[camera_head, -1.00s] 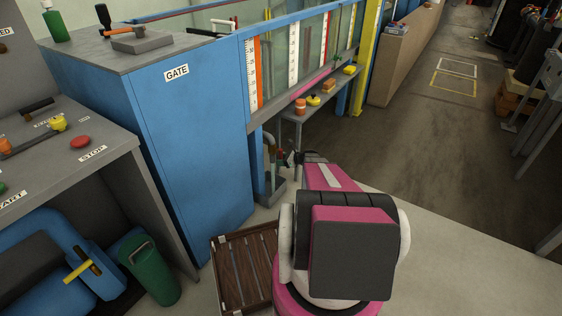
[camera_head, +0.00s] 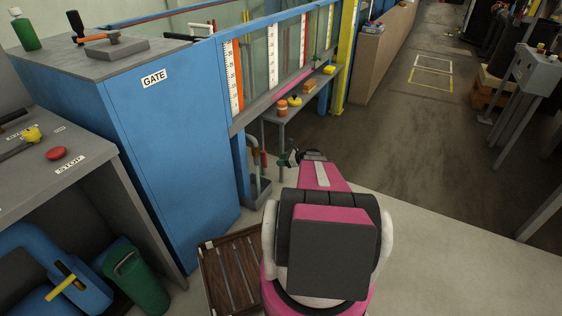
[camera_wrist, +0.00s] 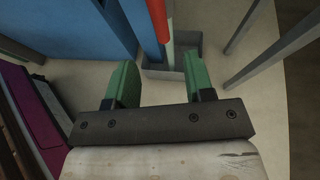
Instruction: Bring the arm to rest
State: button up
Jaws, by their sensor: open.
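My arm, pink and dark grey, reaches forward from the bottom middle of the head view. My gripper (camera_head: 290,157) is small there, at the far end of the arm, in front of the table by the flume. In the wrist view my gripper (camera_wrist: 158,85) shows two green fingers wide apart, with nothing between them. Beyond the fingertips, a red and pale upright pipe (camera_wrist: 161,22) stands in a grey floor tray (camera_wrist: 185,62). The fingers look clear of both.
The blue gate cabinet (camera_head: 170,130) stands left of my arm. A table (camera_head: 283,112) with an orange jar (camera_head: 282,108) is beyond my gripper. A wooden slatted platform (camera_head: 232,275) lies at lower left. A grey control box (camera_head: 538,72) stands at right. The floor (camera_head: 440,240) on the right is clear.

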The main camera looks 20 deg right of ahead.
jog(key=s+a+r+n+g+h, duration=0.1)
jog(key=s+a+r+n+g, duration=0.1)
jog(key=s+a+r+n, duration=0.3)
jog(key=a+r+n+g, duration=0.1)
jog(key=a+n+g, duration=0.1)
jog(key=a, duration=0.5)
jog(key=s+a+r+n+g+h, duration=0.2)
jog(key=s+a+r+n+h, duration=0.2)
jog(key=s+n, duration=0.5)
jog(key=s+a+r+n+g+h, duration=0.3)
jog(key=s+a+r+n+h, duration=0.2)
jog(key=s+a+r+n, duration=0.4)
jog(key=shift+s+a+r+n, duration=0.2)
jog(key=shift+s+a+n, duration=0.25)
jog(key=shift+a, duration=0.2)
